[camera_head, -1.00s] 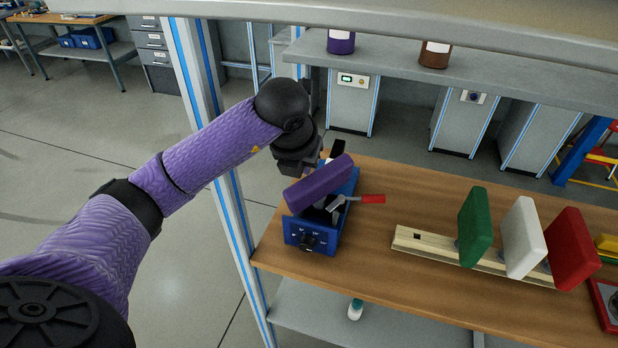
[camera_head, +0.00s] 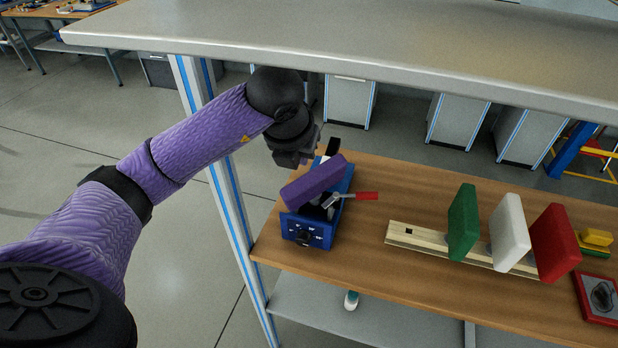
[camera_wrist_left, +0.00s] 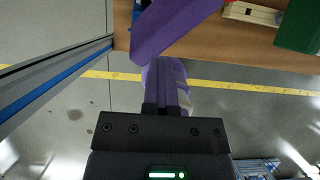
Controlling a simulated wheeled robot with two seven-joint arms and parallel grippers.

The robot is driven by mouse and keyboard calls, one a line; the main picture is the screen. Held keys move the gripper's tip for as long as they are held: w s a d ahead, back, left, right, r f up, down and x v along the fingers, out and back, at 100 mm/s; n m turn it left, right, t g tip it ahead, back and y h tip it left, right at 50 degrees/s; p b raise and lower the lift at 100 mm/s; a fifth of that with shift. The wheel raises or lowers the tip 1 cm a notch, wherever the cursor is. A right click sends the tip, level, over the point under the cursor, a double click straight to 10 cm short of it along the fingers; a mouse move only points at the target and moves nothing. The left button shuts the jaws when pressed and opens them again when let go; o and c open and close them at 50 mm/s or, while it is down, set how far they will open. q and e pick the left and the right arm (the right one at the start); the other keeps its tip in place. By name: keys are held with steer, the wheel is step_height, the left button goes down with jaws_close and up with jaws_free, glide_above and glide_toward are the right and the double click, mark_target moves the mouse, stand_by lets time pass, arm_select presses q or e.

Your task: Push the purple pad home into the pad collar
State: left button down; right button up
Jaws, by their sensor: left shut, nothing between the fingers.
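The purple pad (camera_head: 313,181) sits tilted on top of a blue fixture (camera_head: 318,230) at the left end of the wooden bench. The fixture has a dial on its front and a red-handled lever (camera_head: 354,196) at its right side. The pad collar cannot be made out under the pad. My left gripper (camera_head: 297,160) is at the far left side of the pad, its fingertips partly hidden. In the left wrist view the fingers (camera_wrist_left: 167,85) are shut and empty, just below the pad (camera_wrist_left: 175,28); contact cannot be told. My right gripper is not in view.
A wooden rail (camera_head: 410,238) carries a green pad (camera_head: 463,222), a white pad (camera_head: 509,232) and a red pad (camera_head: 555,243) to the right. A grey upper shelf (camera_head: 400,45) hangs over the bench. A blue-and-white post (camera_head: 228,200) stands left of the fixture.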

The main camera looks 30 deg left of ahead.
arm_select(q)
steer(key=c, duration=0.8)
jaws_free()
steer(key=shift+c, duration=0.2)
